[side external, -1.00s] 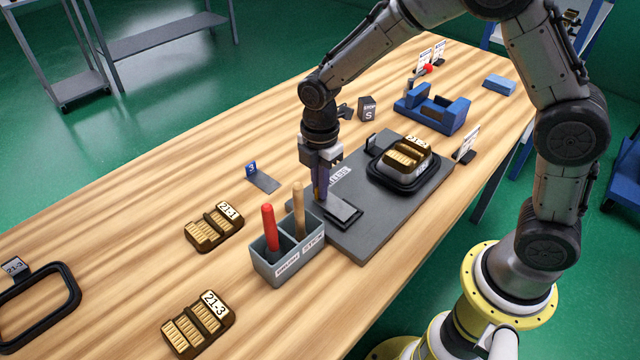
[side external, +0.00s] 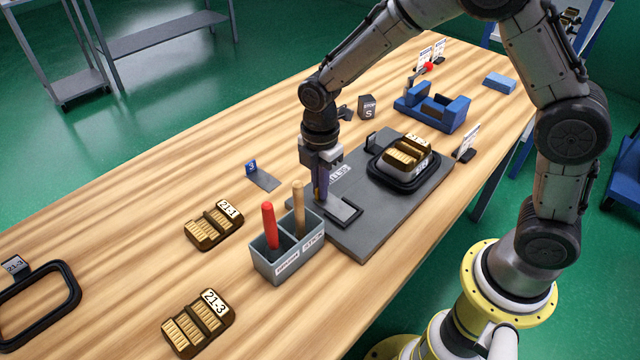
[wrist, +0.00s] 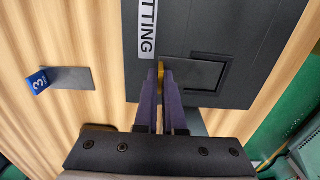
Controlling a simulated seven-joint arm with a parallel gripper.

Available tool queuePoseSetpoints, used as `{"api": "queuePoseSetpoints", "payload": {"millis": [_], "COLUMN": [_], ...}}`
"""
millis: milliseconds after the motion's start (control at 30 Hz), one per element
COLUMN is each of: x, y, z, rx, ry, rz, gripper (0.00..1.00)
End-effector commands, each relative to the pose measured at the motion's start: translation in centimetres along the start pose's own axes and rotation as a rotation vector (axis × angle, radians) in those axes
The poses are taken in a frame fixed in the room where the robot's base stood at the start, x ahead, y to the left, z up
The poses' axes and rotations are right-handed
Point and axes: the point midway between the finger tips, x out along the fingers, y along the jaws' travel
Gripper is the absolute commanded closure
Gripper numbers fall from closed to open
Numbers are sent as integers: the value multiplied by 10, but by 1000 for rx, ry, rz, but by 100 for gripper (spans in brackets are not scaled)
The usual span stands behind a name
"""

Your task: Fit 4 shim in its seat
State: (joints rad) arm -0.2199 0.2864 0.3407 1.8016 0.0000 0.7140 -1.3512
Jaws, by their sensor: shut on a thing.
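My gripper (side external: 321,192) is shut on the yellow tag of a flat dark grey shim (wrist: 193,75). The yellow tag (wrist: 160,72) shows between the purple fingertips in the wrist view; its number is hidden. The shim lies at the black-edged seat (wrist: 232,62) in the grey setting board (side external: 375,232). Black shows along the seat's top and right sides in the wrist view. I cannot tell whether the shim is flush in it. Another grey shim (side external: 264,181) with a blue tag marked 3 (wrist: 38,82) lies apart on the table.
A grey two-slot holder (side external: 285,265) with red and tan handles stands close to my gripper. A gold-topped block sits in a black frame (side external: 381,177) on the board. Gold-barred blocks 21-1 (side external: 213,226) and 21-3 (side external: 198,324) lie left. A blue cradle (side external: 440,112) stands behind.

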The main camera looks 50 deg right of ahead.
Motion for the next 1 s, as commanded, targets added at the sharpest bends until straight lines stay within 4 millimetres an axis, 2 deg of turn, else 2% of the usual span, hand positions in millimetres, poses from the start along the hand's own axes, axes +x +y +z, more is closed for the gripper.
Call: {"api": "queuePoseSetpoints", "payload": {"millis": [167,200,267,567,1000], "x": [0,0,0,-1,-20], "y": [0,0,0,0,0], "z": [0,0,0,0,0], "rx": [0,0,0,0,0], "ry": [0,0,0,0,0], "rz": [1,1,1,1,2], "gripper": [100,88,78,78,78]}}
